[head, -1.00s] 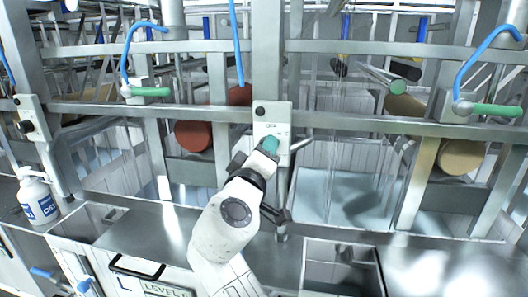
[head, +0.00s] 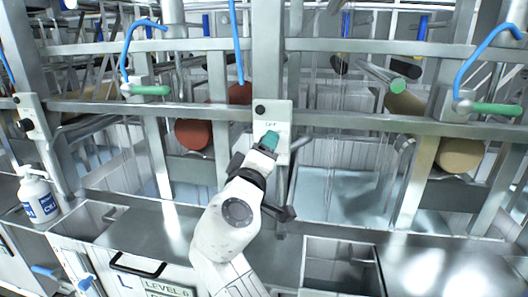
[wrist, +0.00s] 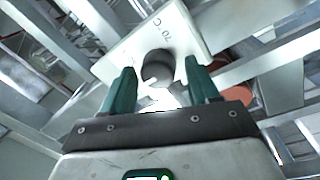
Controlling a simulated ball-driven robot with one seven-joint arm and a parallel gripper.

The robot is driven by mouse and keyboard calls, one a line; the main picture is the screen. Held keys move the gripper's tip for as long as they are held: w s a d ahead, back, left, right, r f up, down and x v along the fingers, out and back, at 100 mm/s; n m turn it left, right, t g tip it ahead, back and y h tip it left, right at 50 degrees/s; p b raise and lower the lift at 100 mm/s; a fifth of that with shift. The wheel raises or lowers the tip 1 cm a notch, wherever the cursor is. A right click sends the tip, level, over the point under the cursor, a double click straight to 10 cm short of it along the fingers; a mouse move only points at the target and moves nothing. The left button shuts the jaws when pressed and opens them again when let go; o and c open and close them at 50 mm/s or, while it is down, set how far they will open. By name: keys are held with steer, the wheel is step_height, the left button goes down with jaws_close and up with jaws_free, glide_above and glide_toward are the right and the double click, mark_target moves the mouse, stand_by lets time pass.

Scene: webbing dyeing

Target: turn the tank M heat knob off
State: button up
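The heat control is a white panel (head: 284,118) on the upright post in the middle of the head view, with a small OFF mark on it. Its dark round knob (wrist: 157,66) shows in the wrist view, with a white pointer mark on its near side and "70 C" printed on the panel (wrist: 184,30) beside it. My gripper (wrist: 160,72) is open, with one teal finger on each side of the knob. Gaps show between the knob and both fingers.
A black round fitting (head: 260,109) sits at the panel's upper left. A similar panel (head: 32,125) with a black knob is at far left. Metal rails and red (head: 194,134) and tan (head: 461,155) rolls surround the post. A white bottle (head: 38,196) stands at lower left.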

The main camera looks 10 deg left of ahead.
steer(key=shift+o, duration=0.5)
steer(key=s+b, duration=0.2)
steer(key=s, duration=0.8)
steer(key=shift+s+a+f, duration=0.35)
steer(key=shift+a+f, duration=0.1)
